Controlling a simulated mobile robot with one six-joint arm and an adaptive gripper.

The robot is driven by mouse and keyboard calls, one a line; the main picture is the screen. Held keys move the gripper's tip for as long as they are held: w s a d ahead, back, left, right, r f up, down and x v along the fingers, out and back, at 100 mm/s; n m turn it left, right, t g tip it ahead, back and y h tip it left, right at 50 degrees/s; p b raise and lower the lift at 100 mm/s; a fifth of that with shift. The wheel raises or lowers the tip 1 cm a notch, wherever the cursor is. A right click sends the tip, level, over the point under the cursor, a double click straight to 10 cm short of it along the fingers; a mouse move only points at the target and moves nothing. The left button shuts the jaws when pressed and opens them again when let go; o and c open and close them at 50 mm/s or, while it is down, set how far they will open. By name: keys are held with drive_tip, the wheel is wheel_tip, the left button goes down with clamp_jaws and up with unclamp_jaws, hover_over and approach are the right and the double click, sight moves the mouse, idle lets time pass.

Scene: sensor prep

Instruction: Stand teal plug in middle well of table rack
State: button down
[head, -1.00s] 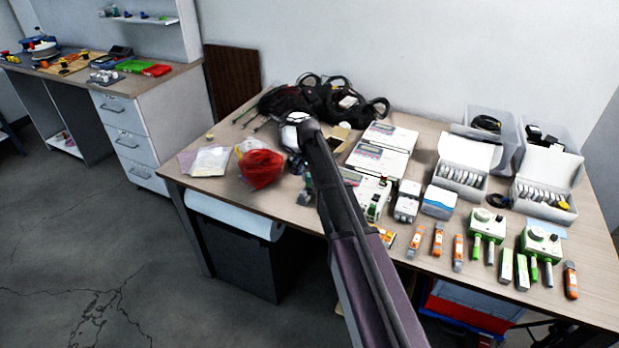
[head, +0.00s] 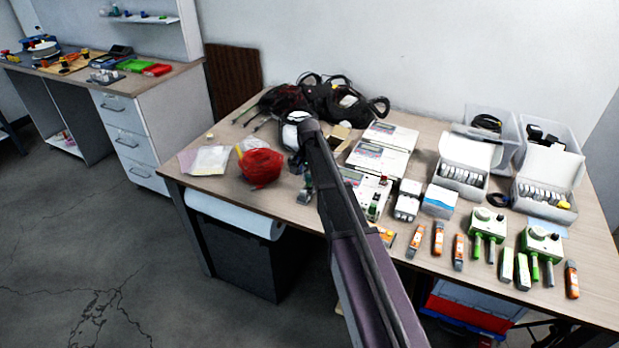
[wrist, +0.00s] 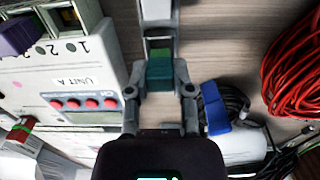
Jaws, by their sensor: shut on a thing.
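My gripper (wrist: 160,88) is in the wrist view, its two fingers closed on either side of a teal plug (wrist: 160,72) with a greener upper part. A grey metal-like piece lies just beyond the plug; I cannot tell whether they touch. In the head view my arm hides most of the gripper area, with only a small dark greenish bit (head: 305,195) showing left of the arm. I cannot make out the table rack or its middle well with certainty.
A white device marked Unit A (wrist: 85,82), with red buttons and numbered ports, is close left of my gripper. A red cable coil (wrist: 294,70) and a blue tab (wrist: 212,106) lie right. White-lidded boxes (head: 465,165) and green-handled devices (head: 487,223) crowd the table's right side.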

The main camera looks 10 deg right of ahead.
drive_tip(key=shift+f+b, duration=1.05)
idle(3.8)
drive_tip(key=shift+c, duration=2.1)
unclamp_jaws()
drive_tip(key=shift+o, duration=0.8)
drive_tip(key=shift+r+p, duration=3.55)
